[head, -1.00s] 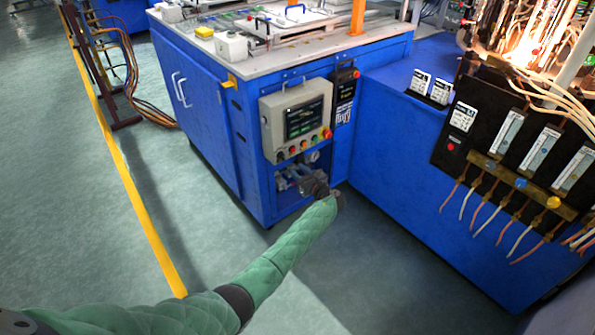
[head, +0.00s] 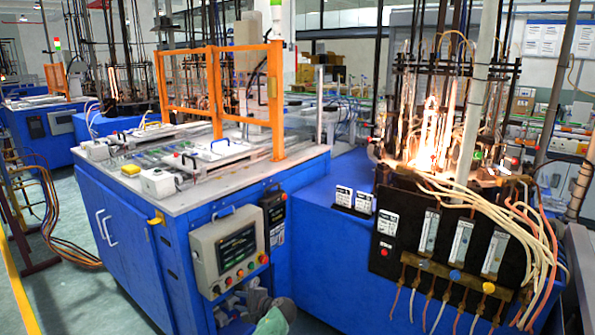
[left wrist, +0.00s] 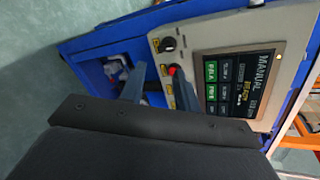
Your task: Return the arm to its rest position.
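My left gripper (head: 258,301) shows at the bottom edge of the head view, with a bit of my green-sleeved arm. It is in front of the blue cabinet, just below the grey control box (head: 229,250). In the left wrist view the two fingers of my left gripper (left wrist: 158,88) stand apart, with nothing held between them. Beyond them is the control box (left wrist: 286,62), with its screen (left wrist: 232,84), a black knob (left wrist: 168,45) and a red button (left wrist: 175,70) partly behind a finger. I cannot tell how far the fingers are from the box. My right gripper is in neither view.
The blue cabinet (head: 130,250) carries a worktop with an orange frame (head: 216,92). To the right, a burner machine with bright flames (head: 428,140) stands behind a black flowmeter panel (head: 388,225) with hanging hoses. Green floor (head: 85,302) is free at the lower left.

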